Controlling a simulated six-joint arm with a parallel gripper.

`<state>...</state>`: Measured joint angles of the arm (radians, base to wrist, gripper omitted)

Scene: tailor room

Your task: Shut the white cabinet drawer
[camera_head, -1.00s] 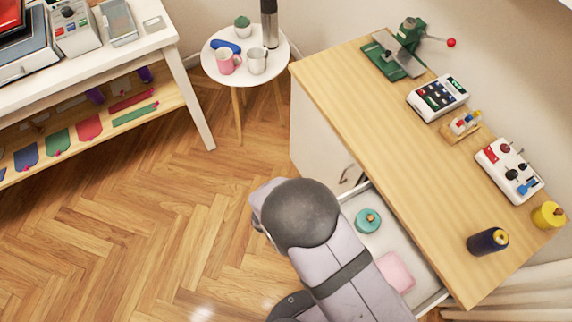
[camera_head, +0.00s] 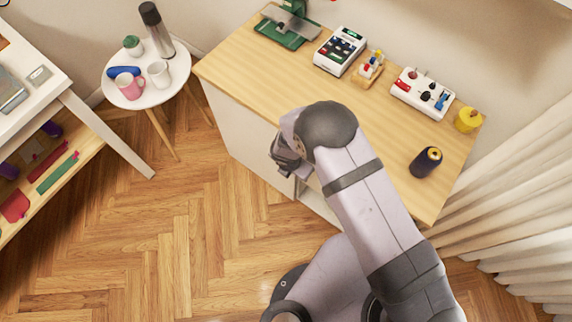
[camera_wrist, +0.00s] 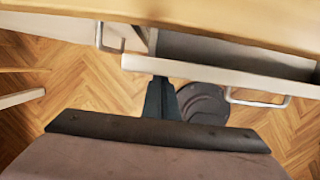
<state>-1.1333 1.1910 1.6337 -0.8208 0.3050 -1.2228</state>
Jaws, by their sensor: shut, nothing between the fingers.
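The white cabinet (camera_head: 250,138) has a light wood top. In the wrist view its white drawer (camera_wrist: 220,74) stands partly open, with a dark gap between the drawer front and the wood top. The drawer's metal handle (camera_wrist: 258,101) is on the right. My gripper (camera_wrist: 162,98) is shut and empty, at the left end of the drawer front; I cannot tell whether it touches. In the head view my gripper (camera_head: 288,160) is beside the cabinet front, partly hidden by my wrist. My arm hides most of the drawer there.
Another handle (camera_wrist: 108,40) is on the cabinet front, left of the drawer. The top (camera_head: 270,85) bears several devices and a dark thread spool (camera_head: 426,161) near its front edge. A round white table (camera_head: 150,96) with mugs stands left.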

